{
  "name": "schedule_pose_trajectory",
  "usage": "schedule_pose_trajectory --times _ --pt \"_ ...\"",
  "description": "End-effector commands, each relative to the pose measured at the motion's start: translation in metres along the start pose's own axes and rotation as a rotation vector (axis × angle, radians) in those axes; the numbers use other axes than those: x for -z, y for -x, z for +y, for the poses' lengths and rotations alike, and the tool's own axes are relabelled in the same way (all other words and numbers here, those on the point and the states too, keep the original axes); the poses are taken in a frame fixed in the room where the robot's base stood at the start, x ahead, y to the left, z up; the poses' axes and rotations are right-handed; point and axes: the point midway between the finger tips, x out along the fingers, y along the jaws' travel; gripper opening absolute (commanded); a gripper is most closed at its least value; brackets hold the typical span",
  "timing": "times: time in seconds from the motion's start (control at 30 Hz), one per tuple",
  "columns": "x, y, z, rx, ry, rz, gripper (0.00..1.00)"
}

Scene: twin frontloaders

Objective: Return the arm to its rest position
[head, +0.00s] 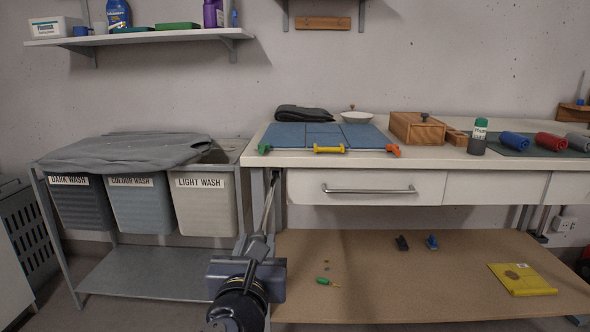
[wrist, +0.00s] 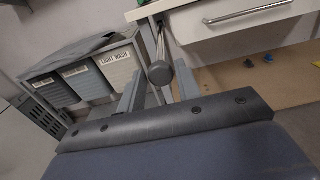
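My arm shows in the head view at the lower middle, with my gripper (head: 254,247) pointing away toward the gap between the laundry stand and the bench. In the wrist view my gripper (wrist: 159,80) has its two grey fingers well apart, with nothing held. A grey rod with a rounded end (wrist: 160,73) shows between the fingers; it runs back toward the bench's front corner. The same grey rod (head: 268,207) rises beyond my gripper in the head view. Whether the fingers touch it, I cannot tell.
The white bench (head: 350,158) with its drawer (head: 367,188) stands to the right. A lower board shelf (head: 420,290) lies beneath it with small items. The laundry stand (head: 150,272) with labelled bins (head: 205,208) is on the left. A wall shelf (head: 140,38) is above.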

Motion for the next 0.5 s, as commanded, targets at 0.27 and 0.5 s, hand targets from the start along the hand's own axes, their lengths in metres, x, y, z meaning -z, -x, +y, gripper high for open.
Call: schedule_pose_trajectory --times 0.27,0.5 --pt "-0.002 -0.048 -0.001 0.004 0.002 0.001 0.32" --pt "-0.001 -0.071 0.000 0.001 0.000 0.001 0.32"
